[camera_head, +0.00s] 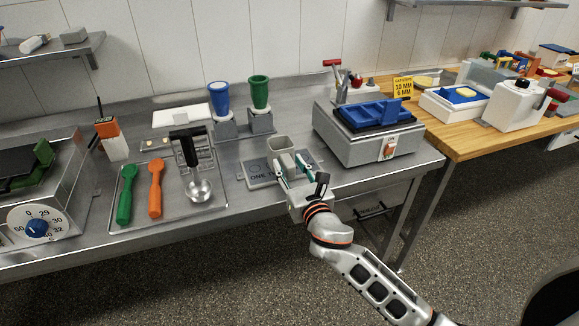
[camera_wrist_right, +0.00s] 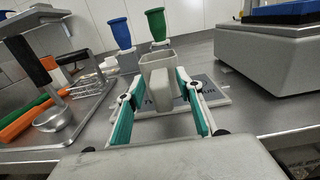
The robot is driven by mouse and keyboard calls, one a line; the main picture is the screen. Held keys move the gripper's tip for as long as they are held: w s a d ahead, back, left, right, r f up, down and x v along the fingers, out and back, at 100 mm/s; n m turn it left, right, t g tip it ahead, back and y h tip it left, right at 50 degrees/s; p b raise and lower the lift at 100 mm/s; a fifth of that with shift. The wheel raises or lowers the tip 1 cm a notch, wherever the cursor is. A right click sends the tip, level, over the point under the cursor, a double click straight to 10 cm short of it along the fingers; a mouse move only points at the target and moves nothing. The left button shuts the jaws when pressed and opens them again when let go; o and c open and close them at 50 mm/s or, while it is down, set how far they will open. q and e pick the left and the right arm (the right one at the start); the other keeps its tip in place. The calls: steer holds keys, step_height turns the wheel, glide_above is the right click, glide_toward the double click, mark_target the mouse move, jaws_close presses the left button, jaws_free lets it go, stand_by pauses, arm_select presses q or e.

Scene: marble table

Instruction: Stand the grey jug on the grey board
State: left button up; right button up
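The grey jug (camera_head: 279,145) is upright at the grey board (camera_head: 257,180), which has dark lettering. In the right wrist view the jug (camera_wrist_right: 157,66) has its handle (camera_wrist_right: 163,90) toward me, with the board (camera_wrist_right: 215,88) showing around it. Its base is largely hidden, so I cannot tell whether it rests on the board. My right gripper (camera_head: 292,164) is just in front of the jug. Its teal-padded fingers (camera_wrist_right: 160,84) are spread on either side of the handle, with gaps visible. My left gripper is not in view.
Blue (camera_head: 219,97) and green (camera_head: 259,92) cups stand on grey blocks behind the board. A grey machine with a blue tray (camera_head: 372,114) is close on the right. A tray with green (camera_head: 125,196) and orange utensils and a ladle (camera_head: 199,190) lies left.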

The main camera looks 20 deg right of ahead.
steer(key=s, duration=1.1)
steer(key=s+f+m+g+y, duration=0.1)
steer(key=s+f+m+g, duration=0.2)
steer(key=s+f+m, duration=0.7)
steer(key=s+f+m+g+y, duration=0.1)
steer(key=s+f+m+g, duration=0.3)
steer(key=s+f+m, duration=0.6)
step_height(320, 180, down, 8)
steer(key=m, duration=1.2)
steer(key=shift+d, duration=0.2)
steer(key=shift+s, duration=0.1)
steer(key=shift+a, duration=0.1)
steer(key=shift+c, duration=1.2)
